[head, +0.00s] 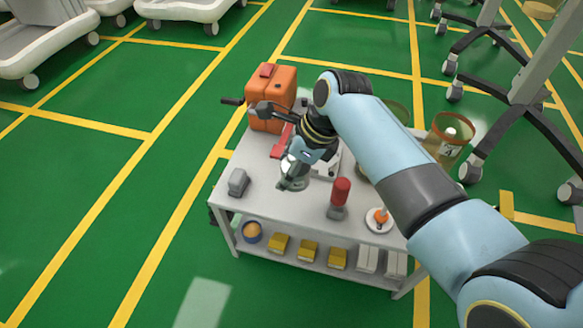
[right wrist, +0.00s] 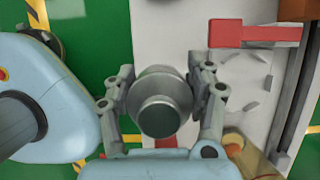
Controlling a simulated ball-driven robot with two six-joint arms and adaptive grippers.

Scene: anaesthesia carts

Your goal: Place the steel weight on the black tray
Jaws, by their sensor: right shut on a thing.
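My right gripper (head: 291,181) is over the left middle part of the grey cart top. In the right wrist view its two fingers (right wrist: 160,100) are closed around the sides of a round grey metal piece, the steel weight (right wrist: 160,118), seen end-on. In the head view the weight is mostly hidden by the gripper and hard to make out. I cannot make out a black tray in either view. My left gripper is not in view.
The cart top (head: 270,207) carries an orange box (head: 276,85), a grey block (head: 238,182), a red-topped piece (head: 341,192) and a white dish (head: 380,226). Yellow boxes (head: 308,250) sit on the lower shelf. The front left of the top is mostly clear.

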